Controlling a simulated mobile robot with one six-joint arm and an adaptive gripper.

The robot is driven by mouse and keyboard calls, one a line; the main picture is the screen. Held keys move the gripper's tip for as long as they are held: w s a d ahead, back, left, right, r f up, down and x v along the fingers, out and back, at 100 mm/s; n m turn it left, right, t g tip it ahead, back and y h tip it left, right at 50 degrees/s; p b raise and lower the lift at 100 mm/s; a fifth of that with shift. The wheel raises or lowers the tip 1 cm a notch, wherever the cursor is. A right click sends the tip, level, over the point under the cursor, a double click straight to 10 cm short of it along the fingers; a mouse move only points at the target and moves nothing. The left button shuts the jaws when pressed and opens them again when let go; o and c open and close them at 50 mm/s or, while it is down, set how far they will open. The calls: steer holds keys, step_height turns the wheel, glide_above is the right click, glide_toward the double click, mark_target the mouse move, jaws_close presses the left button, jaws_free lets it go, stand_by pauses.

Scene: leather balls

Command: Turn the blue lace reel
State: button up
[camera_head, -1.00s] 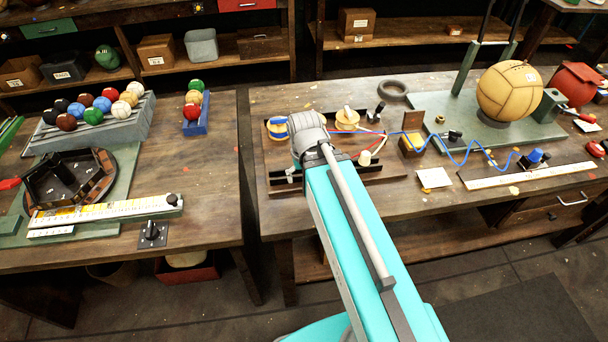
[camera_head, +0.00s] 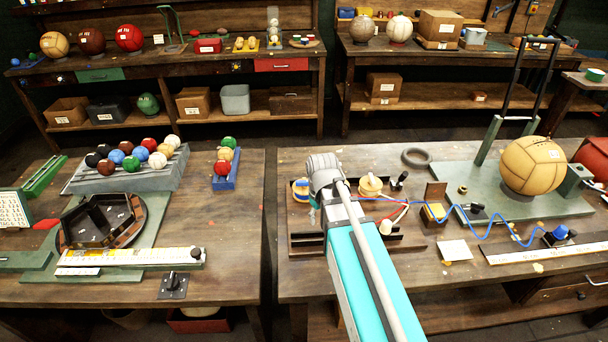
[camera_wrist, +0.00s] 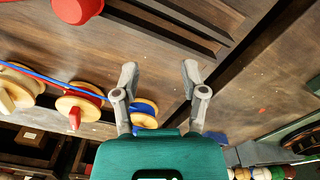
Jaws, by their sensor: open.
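The blue lace reel (camera_head: 301,191) is a pale wooden disc with a blue band, at the left end of a dark tray (camera_head: 420,243) on the right bench. In the wrist view the blue reel (camera_wrist: 146,108) shows partly behind my left finger. My gripper (camera_wrist: 160,75) is open and empty, its fingers spread to either side, with the reel close to the left finger. I cannot tell whether they touch. In the head view my arm hides most of the gripper. A second wooden reel (camera_head: 371,186) with red lace stands farther right in the tray.
A black ring (camera_head: 416,157) and a large tan ball (camera_head: 534,165) stand behind. The left bench holds a ball rack (camera_head: 130,170). A gap separates the benches.

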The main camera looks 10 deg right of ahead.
mark_target(304, 181)
steer(key=w+r+n+p, duration=0.5)
steer(key=w+n, duration=0.1)
steer(key=w, duration=0.3)
steer(key=w+a+r+n+p, duration=0.1)
steer(key=w+r+n+p, duration=0.4)
steer(key=w, duration=0.5)
steer(key=shift+r+n, duration=0.6)
steer(key=shift+r, duration=0.05)
steer(key=shift+a+f, duration=0.1)
step_height(304, 181, down, 14)
steer(key=b, duration=1.3)
steer(key=shift+r+b, duration=0.2)
steer(key=shift+b, duration=0.1)
jaws_close()
